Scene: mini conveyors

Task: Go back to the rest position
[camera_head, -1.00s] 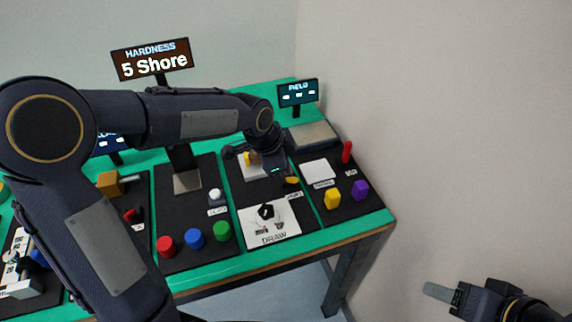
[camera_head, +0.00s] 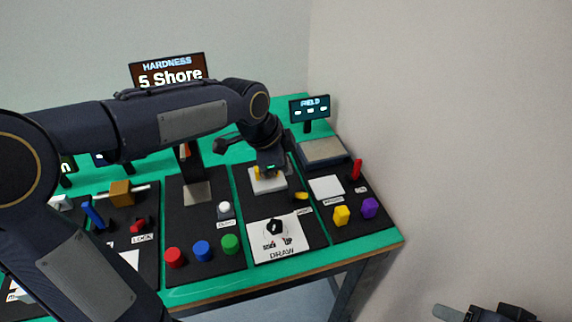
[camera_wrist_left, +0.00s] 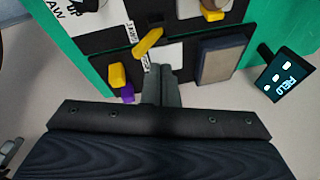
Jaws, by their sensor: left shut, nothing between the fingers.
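My left gripper (camera_head: 270,168) hangs over the black board with the DRAW panel, in front of a small white block with a yellow piece. In the left wrist view its two fingers (camera_wrist_left: 161,88) lie together with nothing between them. The left arm reaches in from the left across the boards and hides part of them. My right gripper (camera_head: 452,313) shows only partly at the bottom right edge, away from the table. Its finger gap cannot be made out.
The green table (camera_head: 190,292) carries black boards. Red (camera_head: 174,257), blue (camera_head: 202,250) and green (camera_head: 230,243) buttons stand in front. A FIELD screen (camera_head: 309,108), grey plate (camera_head: 323,153), yellow block (camera_head: 341,215) and purple block (camera_head: 369,207) are at right, near the wall.

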